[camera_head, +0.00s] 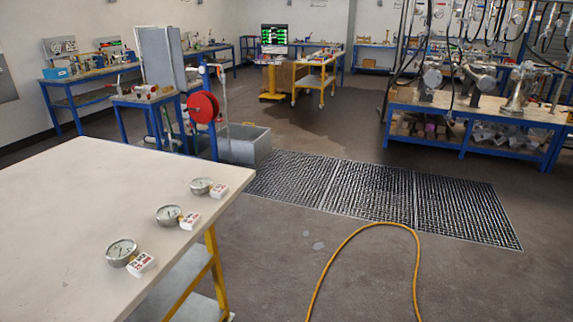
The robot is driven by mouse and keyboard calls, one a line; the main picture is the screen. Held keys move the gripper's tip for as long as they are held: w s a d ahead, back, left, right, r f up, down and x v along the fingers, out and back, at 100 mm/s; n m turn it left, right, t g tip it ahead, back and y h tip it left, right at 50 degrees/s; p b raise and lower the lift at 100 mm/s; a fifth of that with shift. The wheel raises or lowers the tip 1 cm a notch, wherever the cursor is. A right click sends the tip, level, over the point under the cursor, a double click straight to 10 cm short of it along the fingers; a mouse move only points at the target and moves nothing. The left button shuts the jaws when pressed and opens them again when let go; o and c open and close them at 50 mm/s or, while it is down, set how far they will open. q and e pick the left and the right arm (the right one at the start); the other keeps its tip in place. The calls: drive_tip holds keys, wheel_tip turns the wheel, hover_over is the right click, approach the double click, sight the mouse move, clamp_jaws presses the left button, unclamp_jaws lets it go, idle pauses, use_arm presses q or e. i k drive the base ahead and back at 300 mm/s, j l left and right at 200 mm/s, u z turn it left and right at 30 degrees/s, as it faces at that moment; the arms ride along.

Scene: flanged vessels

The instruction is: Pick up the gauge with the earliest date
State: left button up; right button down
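Three round gauges with pale dials lie in a slanted row near the right edge of a pale table (70,205). The near gauge (121,252) looks largest, the middle gauge (168,215) is behind it, and the far gauge (201,187) is farthest back. Each has a white tag with red and dark print beside it: the near tag (141,264), the middle tag (190,220) and the far tag (218,190). The dates are too small to read. Neither of my grippers is in view.
An orange hose (372,229) loops on the floor right of the table. Dark floor grating (365,190) lies beyond it. A grey bin (243,144) and a red reel (203,107) stand behind the table. A blue workbench (480,122) with equipment is at the right. The table's left part is clear.

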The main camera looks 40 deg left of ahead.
sight(201, 185)
drive_tip(key=i+u, duration=0.2)
drive_tip(key=i, duration=0.3)
drive_tip(key=i+l+u, duration=0.25)
drive_tip(key=i, duration=0.3)
drive_tip(key=i+l+u, duration=0.2)
drive_tip(key=i, duration=0.3)
drive_tip(key=i+l+u, duration=0.15)
drive_tip(key=u, duration=0.25)
drive_tip(key=i+l+u, duration=0.25)
drive_tip(key=u, duration=0.15)
drive_tip(key=i+l+u, duration=0.2)
drive_tip(key=u, duration=0.25)
drive_tip(key=i+l+u, duration=0.1)
drive_tip(key=l+u, duration=0.7)
drive_tip(key=i, duration=0.05)
